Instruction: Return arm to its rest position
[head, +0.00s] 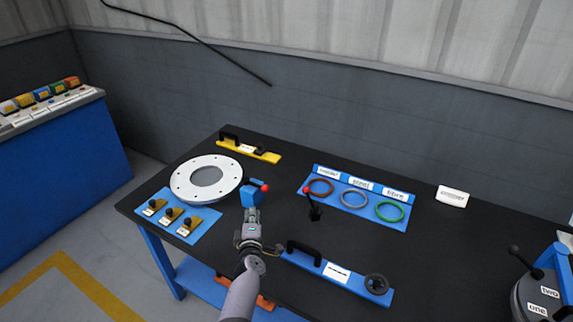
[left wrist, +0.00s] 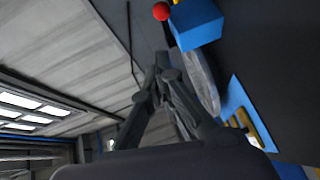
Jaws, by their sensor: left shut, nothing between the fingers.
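My left arm (head: 243,296) comes in from the bottom of the head view. I cannot tell whether the fingertips touch the block. A white flanged ring (head: 182,187) lies to the left of the block. My right gripper is not in view.
On the black table (head: 270,220) are a blue board with small clamps (head: 160,231), a yellow handled bar (head: 250,153), a blue ring rack (head: 317,173), a black red-tipped lever (head: 315,214) and a blue handled bar (head: 312,263). A dark drum (head: 528,300) stands at the right.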

